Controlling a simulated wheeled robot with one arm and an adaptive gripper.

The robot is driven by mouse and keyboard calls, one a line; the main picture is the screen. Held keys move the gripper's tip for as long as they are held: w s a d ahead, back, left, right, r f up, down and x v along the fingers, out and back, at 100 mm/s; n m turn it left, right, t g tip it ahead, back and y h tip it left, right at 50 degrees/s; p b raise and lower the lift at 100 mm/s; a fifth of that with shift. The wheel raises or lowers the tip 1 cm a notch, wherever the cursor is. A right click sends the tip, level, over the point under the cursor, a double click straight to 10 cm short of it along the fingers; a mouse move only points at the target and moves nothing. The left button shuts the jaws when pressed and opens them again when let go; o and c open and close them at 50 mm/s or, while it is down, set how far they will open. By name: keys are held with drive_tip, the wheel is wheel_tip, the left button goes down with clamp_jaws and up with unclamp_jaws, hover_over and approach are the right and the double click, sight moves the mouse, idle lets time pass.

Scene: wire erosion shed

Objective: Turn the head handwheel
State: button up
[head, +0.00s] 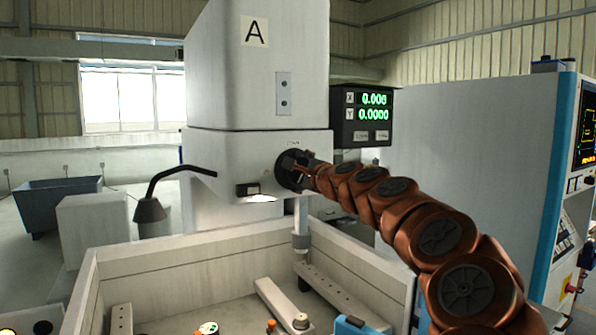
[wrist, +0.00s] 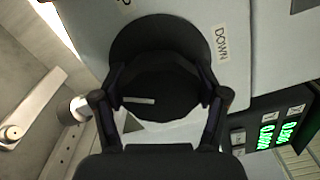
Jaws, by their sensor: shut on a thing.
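The head handwheel (head: 283,171) is a dark round wheel on the front of the white machine head (head: 230,150), below the letter A plate. My gripper (head: 298,168) reaches it from the right and hides much of it. In the wrist view the handwheel (wrist: 160,38) is a black disc with a dark hub in front. My gripper (wrist: 162,105) has a finger on each side of the hub and is shut on it. A pale mark shows on the hub's face. A DOWN label (wrist: 221,43) sits beside the wheel.
A bent black lamp (head: 150,208) stands at left. The tank wall (head: 180,255) and clamp bars (head: 283,305) lie below. A control cabinet (head: 560,190) stands at right.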

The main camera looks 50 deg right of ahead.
drive_tip(key=o, duration=1.2)
drive_tip(key=shift+v, duration=6)
